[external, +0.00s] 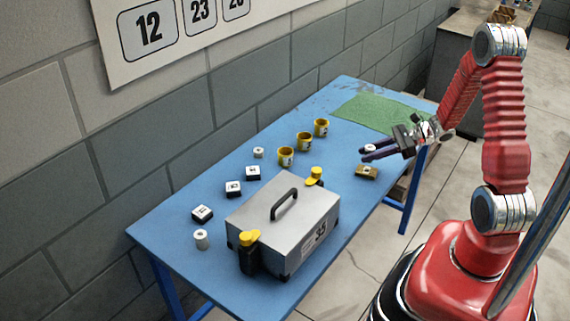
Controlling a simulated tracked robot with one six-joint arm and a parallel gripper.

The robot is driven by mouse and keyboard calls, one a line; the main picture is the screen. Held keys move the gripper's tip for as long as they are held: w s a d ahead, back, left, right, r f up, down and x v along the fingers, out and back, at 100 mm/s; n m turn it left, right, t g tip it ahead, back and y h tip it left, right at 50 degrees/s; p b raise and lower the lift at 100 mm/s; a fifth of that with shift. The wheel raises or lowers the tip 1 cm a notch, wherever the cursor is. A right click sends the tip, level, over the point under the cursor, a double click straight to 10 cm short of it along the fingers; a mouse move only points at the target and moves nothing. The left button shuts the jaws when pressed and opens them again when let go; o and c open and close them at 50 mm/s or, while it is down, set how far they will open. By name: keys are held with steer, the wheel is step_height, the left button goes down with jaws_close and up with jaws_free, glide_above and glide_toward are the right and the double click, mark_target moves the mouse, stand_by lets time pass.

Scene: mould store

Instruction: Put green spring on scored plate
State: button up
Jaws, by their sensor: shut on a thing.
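My gripper (364,153) is at the right of the blue table, its dark fingers pointing left and shut on a small pale round piece (370,148). The piece shows between the fingertips, above the table. I cannot tell from its colour whether it is the green spring; no other green spring can be made out. A small brown block-like piece (367,173) with a pale mark lies just below the gripper in the picture, near the table's right edge. I cannot make out scoring on it, and no other plate is clear.
A grey toolbox (283,231) with yellow latches stands at the table's front. Several yellow cups (304,141), black-and-white blocks (233,188) and white cylinders (201,239) stand to its left and behind. A green mat (375,113) lies at the far end. The blue table (170,220) is clear at front left.

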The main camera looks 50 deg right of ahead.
mark_target(367, 170)
steer(key=shift+f, duration=2.05)
steer(key=o, duration=1.1)
steer(key=shift+f, duration=0.1)
steer(key=shift+s+d+r, duration=0.25)
steer(key=v, duration=1.1)
steer(key=shift+s, duration=0.15)
steer(key=shift+a, duration=0.1)
